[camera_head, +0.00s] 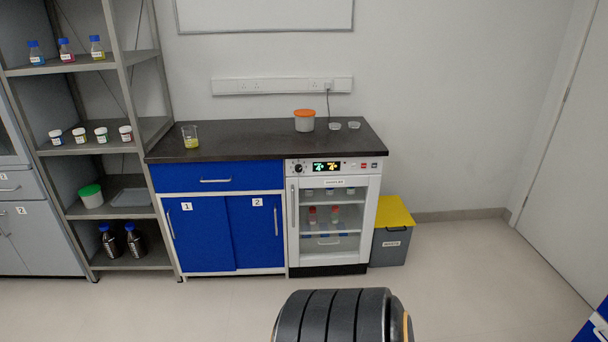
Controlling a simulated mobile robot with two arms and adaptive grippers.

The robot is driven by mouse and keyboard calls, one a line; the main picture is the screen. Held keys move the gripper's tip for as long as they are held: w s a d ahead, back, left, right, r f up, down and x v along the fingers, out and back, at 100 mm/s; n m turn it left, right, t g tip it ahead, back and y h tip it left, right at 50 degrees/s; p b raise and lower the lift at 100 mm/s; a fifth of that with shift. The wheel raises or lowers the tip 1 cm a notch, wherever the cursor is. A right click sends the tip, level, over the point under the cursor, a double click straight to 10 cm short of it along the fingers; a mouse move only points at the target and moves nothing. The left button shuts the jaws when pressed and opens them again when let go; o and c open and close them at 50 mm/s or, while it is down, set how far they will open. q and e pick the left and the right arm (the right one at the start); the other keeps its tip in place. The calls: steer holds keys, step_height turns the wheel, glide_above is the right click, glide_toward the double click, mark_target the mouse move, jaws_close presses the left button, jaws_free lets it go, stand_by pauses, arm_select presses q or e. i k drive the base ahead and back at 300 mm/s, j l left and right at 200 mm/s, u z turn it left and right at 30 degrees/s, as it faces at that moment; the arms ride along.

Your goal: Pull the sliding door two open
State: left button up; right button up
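Sliding door two (257,233) is a blue panel with a white label "2" on the right half of the cabinet under the dark counter. Sliding door one (199,236), labelled "1", is the blue panel to its left. The two panels together cover the cabinet front, so the door looks closed. A vertical handle shows near door two's right edge (276,222), and another on door one's left edge (169,226). Neither of my grippers is in view. A dark ribbed part of my own body fills the bottom middle of the picture.
A blue drawer (218,178) sits above the doors. A white glass-fronted appliance (331,217) stands right of them, then a grey bin with a yellow lid (392,240). A shelf rack (118,150) stands left. The floor (200,310) before the cabinet is clear.

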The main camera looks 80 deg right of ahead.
mark_target(256, 222)
steer(key=z, duration=2.05)
steer(key=i, duration=0.1)
